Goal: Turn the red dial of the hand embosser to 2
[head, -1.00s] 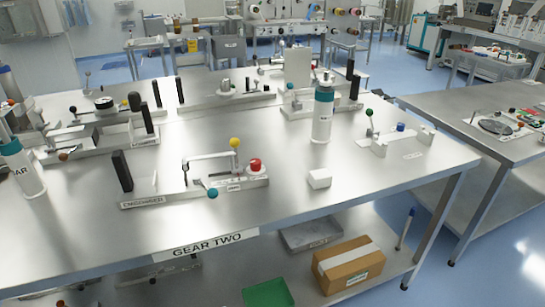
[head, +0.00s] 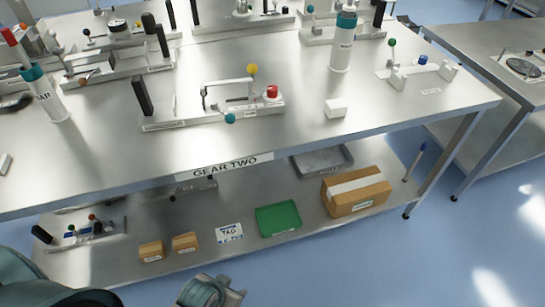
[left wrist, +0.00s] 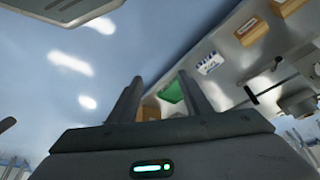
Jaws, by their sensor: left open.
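The hand embosser (head: 215,110) stands near the front edge of the steel table, a pale base with a lever arm, a yellow knob and a teal knob. Its red dial (head: 272,91) sits at the right end; its number marking is too small to read. My left gripper (head: 225,292) is at the bottom of the head view, below and in front of the table, well away from the embosser. In the left wrist view its two fingers (left wrist: 160,100) stand apart with nothing between them. My right gripper is out of view.
The table edge (head: 225,165) lies between my left gripper and the embosser. A white block (head: 335,108) and a white bottle (head: 343,45) stand right of it. The lower shelf holds a green tray (head: 278,219) and a cardboard box (head: 356,191).

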